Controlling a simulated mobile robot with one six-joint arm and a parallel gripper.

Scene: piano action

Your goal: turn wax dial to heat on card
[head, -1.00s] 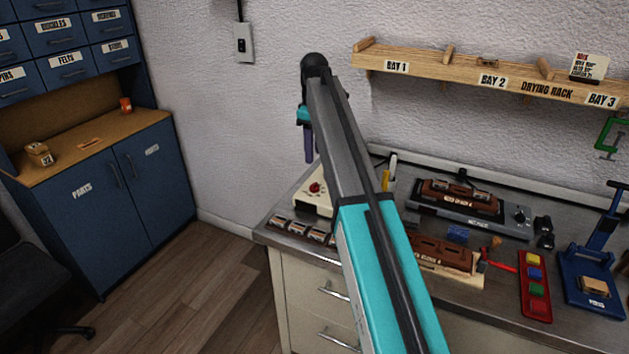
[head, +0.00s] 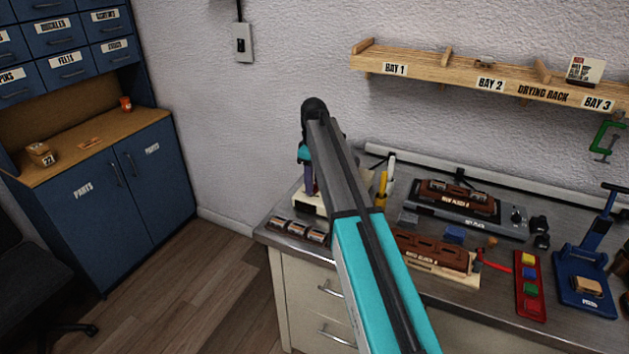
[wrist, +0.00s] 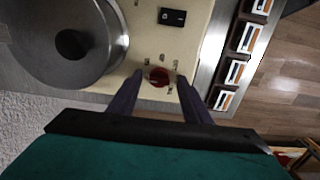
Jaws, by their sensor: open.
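The wax dial is a small red knob (wrist: 159,77) on the cream top of the wax heater (wrist: 150,45), with small marks around it. My gripper (wrist: 160,75) is open, with one purple finger on each side of the dial and a small gap visible at each side. I cannot tell the height of the fingertips above it. In the head view my gripper (head: 309,181) is over the heater, which is mostly hidden by my arm, and the dial is hidden. A small card (head: 586,70) with a red heading stands on the drying rack; its text is too small to read.
A round metal pot lid (wrist: 72,44) with a black knob and a black switch (wrist: 172,17) are near the dial. Several labelled small blocks (head: 297,230) line the bench edge. A hot plate (head: 470,212) and red tray (head: 530,285) stand to the right.

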